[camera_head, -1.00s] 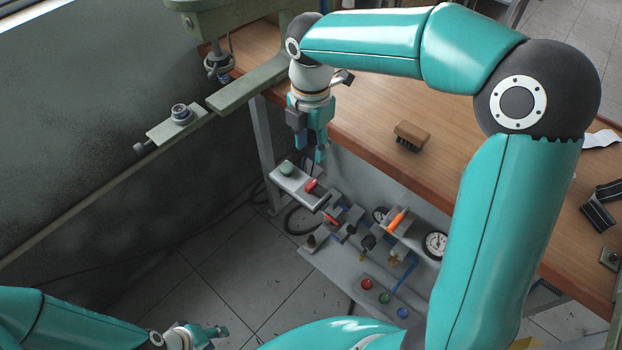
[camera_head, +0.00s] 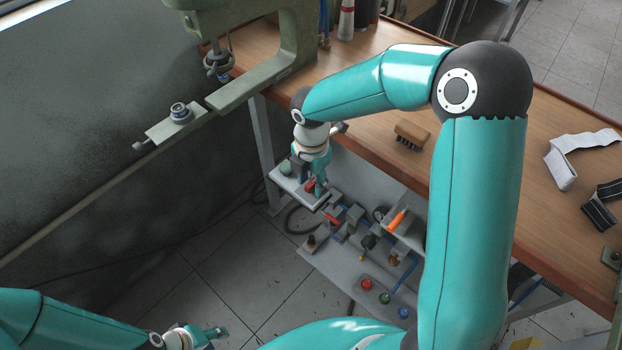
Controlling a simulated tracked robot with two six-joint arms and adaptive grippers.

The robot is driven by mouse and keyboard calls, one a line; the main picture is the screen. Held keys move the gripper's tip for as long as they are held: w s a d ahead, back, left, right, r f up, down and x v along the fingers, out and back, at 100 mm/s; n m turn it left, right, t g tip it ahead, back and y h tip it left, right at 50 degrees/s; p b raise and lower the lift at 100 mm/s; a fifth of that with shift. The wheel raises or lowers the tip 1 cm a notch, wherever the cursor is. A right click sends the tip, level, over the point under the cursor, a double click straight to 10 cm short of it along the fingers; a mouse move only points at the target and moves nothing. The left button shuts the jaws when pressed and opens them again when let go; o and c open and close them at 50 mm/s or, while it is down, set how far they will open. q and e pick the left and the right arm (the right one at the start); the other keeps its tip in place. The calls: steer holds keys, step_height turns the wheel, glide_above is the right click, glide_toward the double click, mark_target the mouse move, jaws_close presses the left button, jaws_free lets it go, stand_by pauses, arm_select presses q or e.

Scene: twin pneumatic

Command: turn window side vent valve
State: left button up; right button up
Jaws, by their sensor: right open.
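The pneumatic panel (camera_head: 335,268) stands below the table edge and carries several fittings. A red lever-like part (camera_head: 333,219) lies near its upper left, with black knobs and brass fittings to its right. I cannot tell for certain which fitting is the window side vent valve. My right gripper (camera_head: 312,188) is open and points down over the grey button box, beside its red button (camera_head: 309,186), partly covering it. Contact cannot be told. My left gripper (camera_head: 218,333) is low at the left, away from the panel; its jaw opening is unclear.
The button box (camera_head: 289,186) also has a green button (camera_head: 285,168). Gauges, an orange-handled part (camera_head: 398,220) and coloured buttons (camera_head: 366,284) crowd the panel. The wooden table (camera_head: 375,110) holds a brush (camera_head: 411,136) and a green press (camera_head: 292,45).

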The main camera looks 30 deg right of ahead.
jaws_close()
steer(key=shift+m, duration=0.4)
steer(key=m+b, duration=0.1)
steer(key=m, duration=0.2)
steer(key=shift+w+m+b, duration=0.1)
steer(key=shift+m+b, duration=0.2)
steer(key=shift+b, duration=0.05)
steer(key=m+b, duration=0.1)
steer(key=m, duration=0.3)
steer(key=shift+m, duration=0.3)
steer(key=m+b, duration=0.2)
steer(key=m, duration=0.2)
steer(key=shift+m, duration=0.3)
steer(key=m+b, duration=0.1)
steer(key=m, duration=0.3)
steer(key=shift+d+r, duration=0.1)
steer(key=shift+m, duration=0.3)
